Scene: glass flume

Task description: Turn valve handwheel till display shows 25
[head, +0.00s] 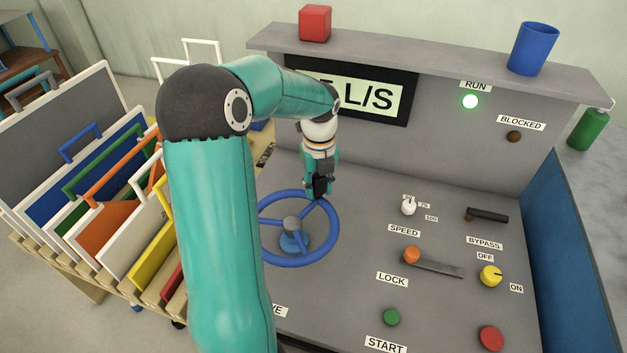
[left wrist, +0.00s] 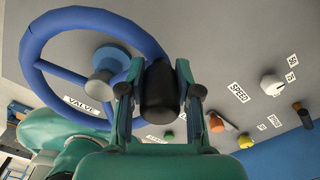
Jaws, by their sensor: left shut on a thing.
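The blue valve handwheel (head: 333,243) lies on the grey sloping panel, its hub (head: 292,228) in the middle. The display (head: 375,98) is partly covered by my left arm; only a piece of a digit and "L/S" show, so the number cannot be read. My right gripper is not in view.
A green RUN lamp (head: 470,101) is lit; the BLOCKED lamp (head: 514,136) is dark. The SPEED knob (head: 408,206), orange LOCK lever (head: 412,255), BYPASS lever (head: 487,215), yellow knob (head: 490,275) and green START button (head: 391,317) lie right of the wheel.

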